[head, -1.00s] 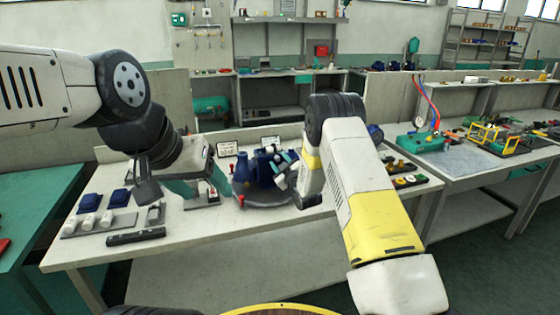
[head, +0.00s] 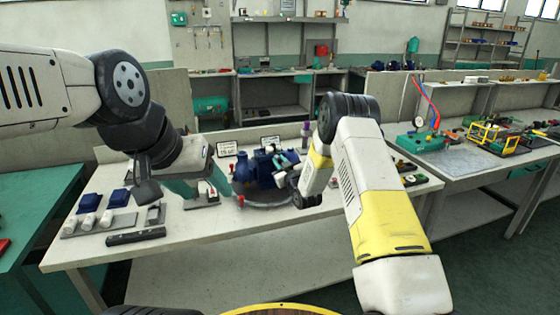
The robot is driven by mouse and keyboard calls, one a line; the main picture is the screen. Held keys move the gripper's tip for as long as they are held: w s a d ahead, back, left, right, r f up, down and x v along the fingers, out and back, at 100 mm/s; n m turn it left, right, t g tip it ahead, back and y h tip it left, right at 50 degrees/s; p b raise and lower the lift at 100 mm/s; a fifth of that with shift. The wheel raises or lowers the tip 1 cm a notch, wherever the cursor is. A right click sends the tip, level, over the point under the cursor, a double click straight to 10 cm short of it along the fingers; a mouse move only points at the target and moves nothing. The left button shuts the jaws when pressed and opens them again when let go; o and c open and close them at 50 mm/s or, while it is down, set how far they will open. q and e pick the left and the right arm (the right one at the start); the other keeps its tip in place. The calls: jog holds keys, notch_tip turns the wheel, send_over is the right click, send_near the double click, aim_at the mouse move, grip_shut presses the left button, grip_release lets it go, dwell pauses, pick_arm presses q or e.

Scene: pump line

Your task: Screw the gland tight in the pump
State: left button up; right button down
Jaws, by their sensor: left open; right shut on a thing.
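The blue pump (head: 246,172) stands on a round grey base (head: 270,204) in the middle of the bench. My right gripper (head: 281,168) is at the pump's right side, shut on a small part that its fingers and wrist mostly hide; from its place at the pump I take it for the gland. I cannot see how far it sits in the pump. My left gripper (head: 199,186) is open, with its teal fingers apart, to the left of the pump above a small stand (head: 201,204) with a red mark. It appears empty.
A grey tray with white pieces (head: 88,221), blue blocks (head: 119,198) and a dark bar (head: 136,236) lie at the bench's left. Two small signs (head: 227,149) stand behind the pump. A purple-topped item (head: 306,130) stands at the back.

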jog(key=shift+r, duration=0.1)
jog(key=shift+m, duration=1.7)
jog(key=shift+m, duration=1.7)
jog(key=c, duration=1.4)
grip_release()
